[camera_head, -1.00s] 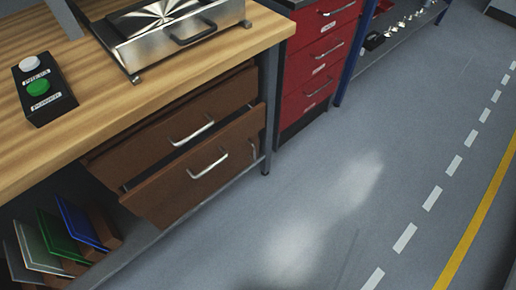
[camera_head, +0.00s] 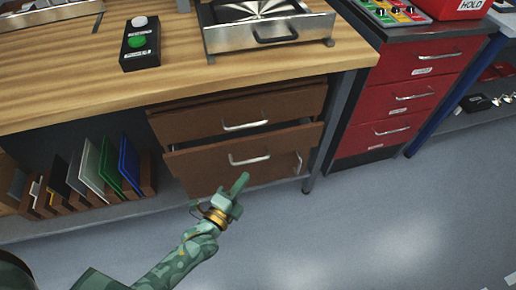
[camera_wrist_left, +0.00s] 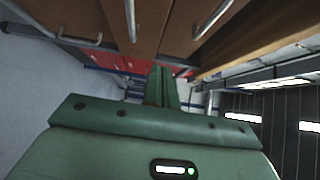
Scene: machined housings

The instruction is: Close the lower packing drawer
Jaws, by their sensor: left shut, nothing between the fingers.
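The lower packing drawer (camera_head: 210,160) is a brown wooden drawer with a silver bar handle (camera_head: 249,160), under the wooden bench. It stands partly open, its front jutting out past the upper drawer (camera_head: 200,122), with a dark gap above it. My left gripper (camera_head: 240,183) is green, shut and empty, just in front of and below the lower drawer's handle. In the left wrist view its shut fingers (camera_wrist_left: 162,86) point along the drawer fronts, with the lower drawer (camera_wrist_left: 148,25) close by. I cannot tell whether they touch the drawer. My right gripper is out of view.
A red drawer cabinet (camera_head: 408,97) stands right of the bench leg (camera_head: 341,110). Upright coloured panels (camera_head: 105,165) stand on the low shelf at left. A button box (camera_head: 140,45) and a metal unit (camera_head: 265,32) sit on the bench top (camera_head: 70,75). The floor (camera_head: 400,225) in front is clear.

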